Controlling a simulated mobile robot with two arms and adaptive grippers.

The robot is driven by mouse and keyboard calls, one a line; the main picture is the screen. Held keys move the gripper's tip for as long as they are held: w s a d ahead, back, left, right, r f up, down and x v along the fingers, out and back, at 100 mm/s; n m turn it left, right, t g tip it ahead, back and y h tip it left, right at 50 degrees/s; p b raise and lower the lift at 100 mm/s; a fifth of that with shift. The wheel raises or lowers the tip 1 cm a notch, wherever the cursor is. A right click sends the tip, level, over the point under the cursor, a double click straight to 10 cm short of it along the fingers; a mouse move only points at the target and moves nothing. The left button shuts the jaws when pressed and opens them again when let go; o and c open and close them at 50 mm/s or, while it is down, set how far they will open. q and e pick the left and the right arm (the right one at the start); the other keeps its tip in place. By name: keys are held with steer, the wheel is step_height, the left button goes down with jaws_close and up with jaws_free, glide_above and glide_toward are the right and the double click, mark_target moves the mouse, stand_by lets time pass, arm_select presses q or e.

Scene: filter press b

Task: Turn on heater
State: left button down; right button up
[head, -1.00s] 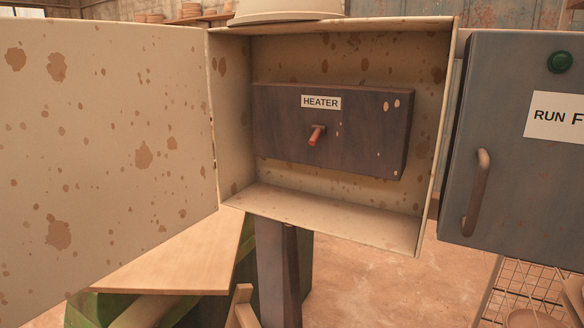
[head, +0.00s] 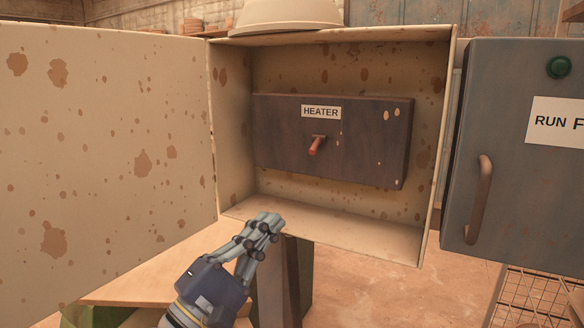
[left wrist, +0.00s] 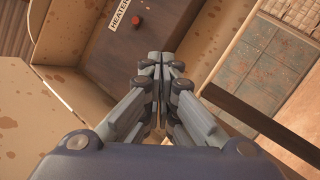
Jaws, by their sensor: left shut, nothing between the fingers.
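The heater switch panel (head: 370,140) is a dark box with a HEATER label, mounted inside an open beige cabinet (head: 325,208). Its red toggle lever (head: 316,146) points downward and out toward me. The lever also shows as a red tip in the left wrist view (left wrist: 137,22), near the HEATER label (left wrist: 122,15). My left gripper (head: 268,222) is shut and empty, in front of the cabinet's lower left edge, below and left of the lever and apart from it. In the left wrist view its fingertips (left wrist: 161,62) are together. My right gripper is not in view.
The cabinet's spotted door (head: 110,160) stands open to the left. A grey cabinet (head: 510,190) with a handle (head: 478,200) and a green button (head: 559,67) is at right. A wooden board (head: 140,275) lies below. The cabinet front is open.

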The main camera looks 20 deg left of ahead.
mark_target(316, 145)
arm_select(q)
steer(key=r, duration=0.1)
steer(key=n, duration=0.1)
steer(key=a+r+t, duration=0.1)
steer(key=shift+s+r, duration=0.3)
steer(key=shift+p+x, duration=2)
steer(key=shift+x, duration=3)
